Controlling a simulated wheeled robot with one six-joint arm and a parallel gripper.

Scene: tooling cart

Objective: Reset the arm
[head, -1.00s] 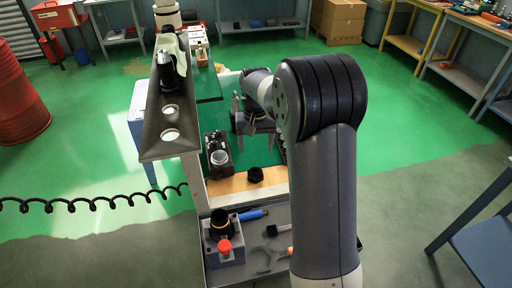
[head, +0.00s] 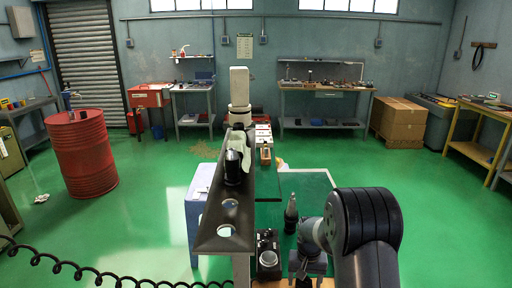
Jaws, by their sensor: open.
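My gripper (head: 306,270) is at the bottom of the head view, at the end of my grey arm with its black joint cover. It is open, and I see nothing held in it. It hangs over the near part of the tooling cart. The fingertips are hard to make out at the lower edge. A dark, bottle-shaped tool (head: 291,214) stands upright on the cart's green top (head: 312,187), just beyond my gripper. A black device with a round metal ring (head: 268,258) sits to the left of my gripper, apart from it.
A raised dark rack (head: 225,208) with round holes runs along the cart's left side, bearing a black holder (head: 234,167) and a pale cloth. A red drum (head: 83,155) stands at left, cardboard boxes (head: 404,122) at back right. The green floor on the right is mostly clear.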

